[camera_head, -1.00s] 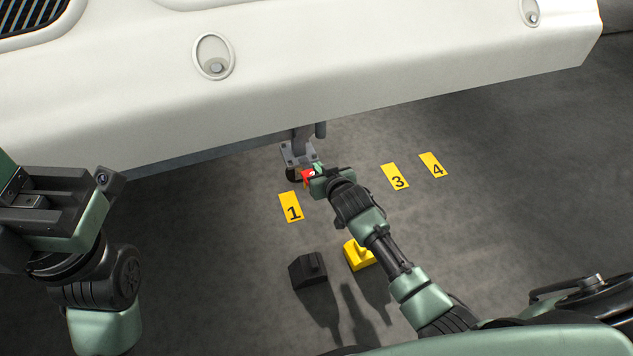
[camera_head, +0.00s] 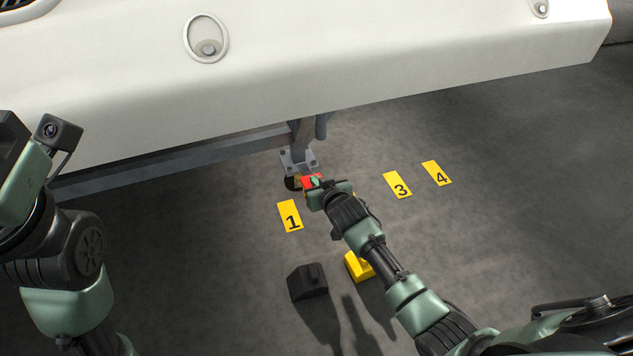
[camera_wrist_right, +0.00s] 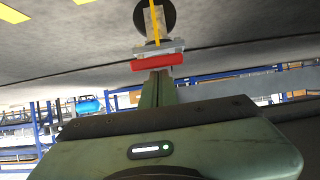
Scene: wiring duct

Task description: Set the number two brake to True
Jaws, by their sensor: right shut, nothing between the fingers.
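The caster wheel (camera_head: 291,183) stands under the white body, below a grey bracket, with its red brake pedal (camera_head: 307,181) facing me. In the right wrist view the red pedal (camera_wrist_right: 158,62) shows as a bar below the dark wheel (camera_wrist_right: 155,16). My right gripper (camera_head: 317,183) is shut and empty; its fingertips (camera_wrist_right: 159,76) are right at the pedal, and I cannot tell whether they press on it. No number 2 label shows; labels 1 (camera_head: 290,216) and 3 (camera_head: 398,185) lie either side of my right arm. My left gripper's fingers are not visible; only its wrist shows at the left edge.
The white body (camera_head: 300,75) hangs low over the wheel, with a grey beam (camera_head: 170,160) beneath. A black chock (camera_head: 307,281) and a yellow chock (camera_head: 357,267) stand on the floor near my right arm. Label 4 (camera_head: 437,173) lies right of label 3.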

